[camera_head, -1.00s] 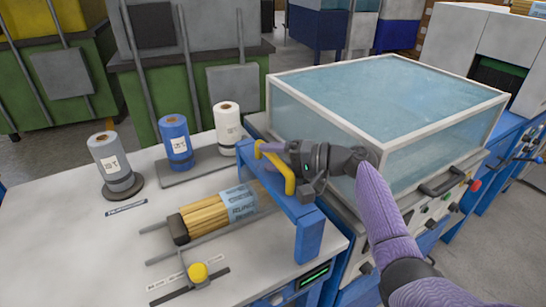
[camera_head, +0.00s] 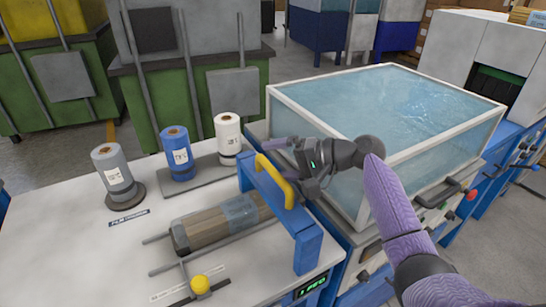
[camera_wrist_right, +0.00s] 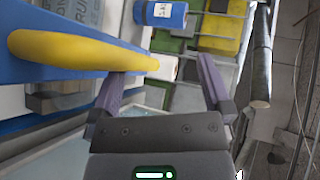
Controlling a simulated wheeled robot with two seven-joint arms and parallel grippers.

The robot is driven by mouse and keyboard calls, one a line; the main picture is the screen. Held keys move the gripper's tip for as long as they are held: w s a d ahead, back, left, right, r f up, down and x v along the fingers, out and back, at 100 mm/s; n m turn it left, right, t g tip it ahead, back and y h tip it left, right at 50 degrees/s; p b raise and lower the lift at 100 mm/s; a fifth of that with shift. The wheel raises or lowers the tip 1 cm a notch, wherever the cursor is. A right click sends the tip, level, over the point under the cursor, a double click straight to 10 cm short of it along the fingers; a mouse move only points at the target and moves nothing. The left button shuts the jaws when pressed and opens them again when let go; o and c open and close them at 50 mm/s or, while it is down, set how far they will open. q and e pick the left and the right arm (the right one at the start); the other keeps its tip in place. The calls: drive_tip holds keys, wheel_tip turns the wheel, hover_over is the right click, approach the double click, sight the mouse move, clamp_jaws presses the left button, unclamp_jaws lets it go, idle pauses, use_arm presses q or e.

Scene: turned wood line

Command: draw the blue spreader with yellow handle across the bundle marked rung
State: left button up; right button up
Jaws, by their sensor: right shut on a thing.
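The blue spreader (camera_head: 307,248) stands as a bridge over the right end of the bundle marked rung (camera_head: 205,228). Its yellow handle (camera_head: 276,176) runs along the top. My right gripper (camera_head: 290,163) is at the handle and shut on it; the arm comes from the right. In the right wrist view the handle (camera_wrist_right: 80,52) passes by the left finger of the gripper (camera_wrist_right: 160,68), and its end shows between the fingers. The bundle looks grey-brown under film, with a pale label partly hidden by the spreader. My left gripper is out of view.
Grey (camera_head: 113,172), blue (camera_head: 177,152) and white (camera_head: 228,134) film rolls stand behind the bundle. A yellow knob (camera_head: 200,284) stands at the table's front. A large clear-sided tank (camera_head: 390,110) is close on the right. The table's left front is clear.

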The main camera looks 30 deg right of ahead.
drive_tip(key=f+p+v, duration=0.1)
drive_tip(key=p+v, duration=0.1)
drive_tip(key=v, duration=0.8)
drive_tip(key=shift+s+d, duration=0.25)
drive_tip(key=shift+s, duration=0.45)
drive_tip(key=shift+f, duration=0.15)
